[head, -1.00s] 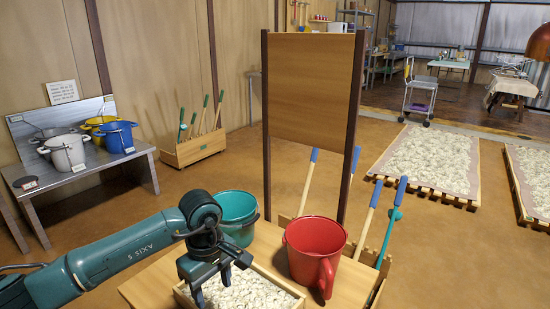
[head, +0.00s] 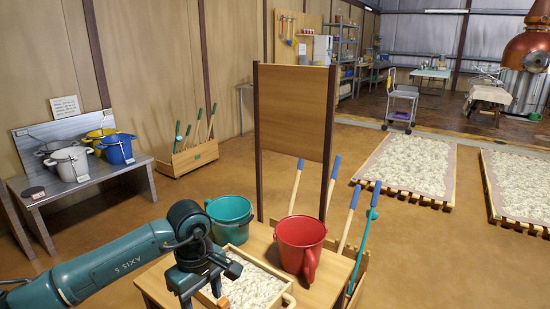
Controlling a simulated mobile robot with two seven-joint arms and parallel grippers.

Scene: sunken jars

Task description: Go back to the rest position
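My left arm comes in from the left, and its gripper (head: 211,281) points down over the left side of a wooden tray (head: 290,300) of pale flakes. Its fingers are apart with nothing seen between them, though the lower tips are partly cut off by the frame edge. A teal bucket (head: 230,222) stands behind the tray. A red bucket (head: 301,245) with a side handle stands to its right on the same wooden table (head: 327,272). My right gripper is not in view.
A wooden board on posts (head: 294,110) rises behind the table, with blue-handled tools (head: 347,222) leaning beside it. A metal bench (head: 92,178) with white, yellow and blue pots stands at the left. Flake-filled beds (head: 408,170) lie at the right; open floor lies between.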

